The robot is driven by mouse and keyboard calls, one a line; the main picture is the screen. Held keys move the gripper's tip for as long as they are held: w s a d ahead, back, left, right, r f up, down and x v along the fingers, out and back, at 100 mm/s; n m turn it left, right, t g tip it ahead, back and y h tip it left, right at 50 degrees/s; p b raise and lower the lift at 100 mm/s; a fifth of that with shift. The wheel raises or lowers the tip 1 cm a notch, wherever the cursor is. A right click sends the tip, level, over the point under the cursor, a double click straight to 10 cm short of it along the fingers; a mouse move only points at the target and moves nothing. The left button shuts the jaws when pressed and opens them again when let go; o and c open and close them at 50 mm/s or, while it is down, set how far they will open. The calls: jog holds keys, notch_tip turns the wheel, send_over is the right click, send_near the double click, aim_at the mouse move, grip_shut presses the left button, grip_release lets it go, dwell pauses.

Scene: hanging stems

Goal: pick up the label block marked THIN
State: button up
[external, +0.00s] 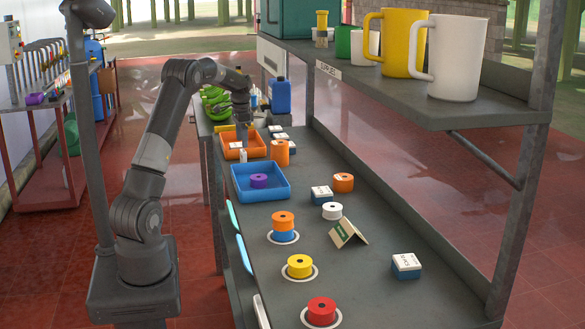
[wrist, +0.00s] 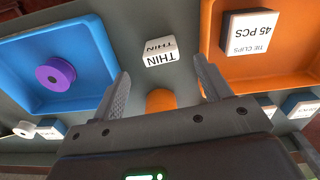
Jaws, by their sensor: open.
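The label block marked THIN (wrist: 160,53) is a small white block with black letters. In the wrist view it stands on the grey bench between the blue tray and the orange tray, ahead of my fingertips. A small white block (external: 243,156) between the trays in the external view appears to be the same one; its letters are too small to read there. My gripper (wrist: 163,80) is open and empty, its two fingers spread to either side below the block. In the external view my gripper (external: 243,130) hangs over the orange tray area.
The blue tray (external: 241,193) holds a purple spool (wrist: 55,75). The orange tray (wrist: 213,50) holds a block marked TIE CLIPS 45 PCS (wrist: 250,35). An orange cylinder (wrist: 160,99) stands between the fingers in view. Spools and other label blocks stand along the bench; a shelf with mugs overhangs its right side.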

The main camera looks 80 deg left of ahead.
aim_at(243, 151)
notch_tip(243, 151, down, 8)
jog(key=shift+w+f, duration=0.15)
jog(key=shift+f, duration=0.05)
jog(key=c, duration=1.1)
